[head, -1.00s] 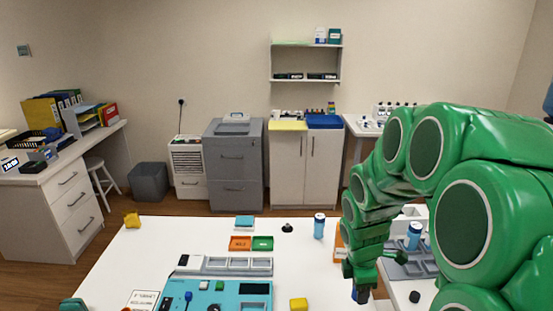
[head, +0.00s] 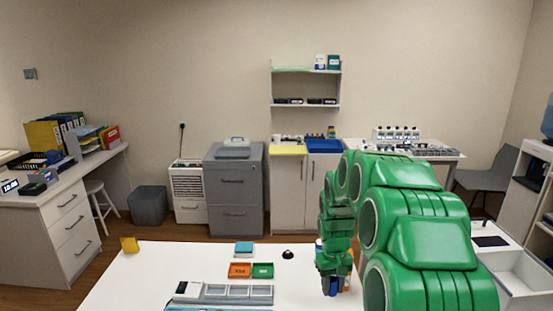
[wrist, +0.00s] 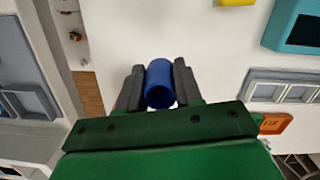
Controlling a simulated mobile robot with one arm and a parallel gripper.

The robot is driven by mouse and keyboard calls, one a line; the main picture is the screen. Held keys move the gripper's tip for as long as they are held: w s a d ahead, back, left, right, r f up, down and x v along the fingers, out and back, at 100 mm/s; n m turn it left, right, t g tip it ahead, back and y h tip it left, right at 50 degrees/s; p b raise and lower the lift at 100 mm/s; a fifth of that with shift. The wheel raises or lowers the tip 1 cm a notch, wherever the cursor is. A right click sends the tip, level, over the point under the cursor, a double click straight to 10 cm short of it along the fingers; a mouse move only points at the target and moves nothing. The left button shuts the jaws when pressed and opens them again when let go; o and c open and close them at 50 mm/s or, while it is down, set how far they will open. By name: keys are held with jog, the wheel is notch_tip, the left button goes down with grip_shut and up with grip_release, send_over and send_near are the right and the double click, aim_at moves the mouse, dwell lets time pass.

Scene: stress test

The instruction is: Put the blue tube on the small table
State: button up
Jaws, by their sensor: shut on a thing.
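My gripper (wrist: 158,90) is shut on the blue tube (wrist: 160,72), which sits between the two dark fingers in the wrist view, its open end facing the camera. In the head view my gripper (head: 330,284) is over the right part of the white table (head: 130,275); the tube is hard to make out there. In the wrist view a second white surface with a grey tray (wrist: 28,98) lies at the left, across a gap showing wooden floor. A small white table (head: 492,240) with a dark flat thing shows at the right in the head view. I cannot tell which is the small table.
My arm hides much of the right side.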

jog(key=a+f+m, duration=0.1)
jog(key=a+m, duration=0.1)
jog(key=a, duration=1.4)
jog(key=shift+w+f, duration=0.15)
jog(key=shift+f, duration=1.8)
jog(key=shift+w+f, duration=0.15)
jog(key=shift+f, duration=1.75)
jog(key=shift+f, duration=0.15)
jog(key=o, duration=1)
notch_tip(320, 180, up, 12)
jog(key=w, duration=0.1)
jog(key=shift+w, duration=0.25)
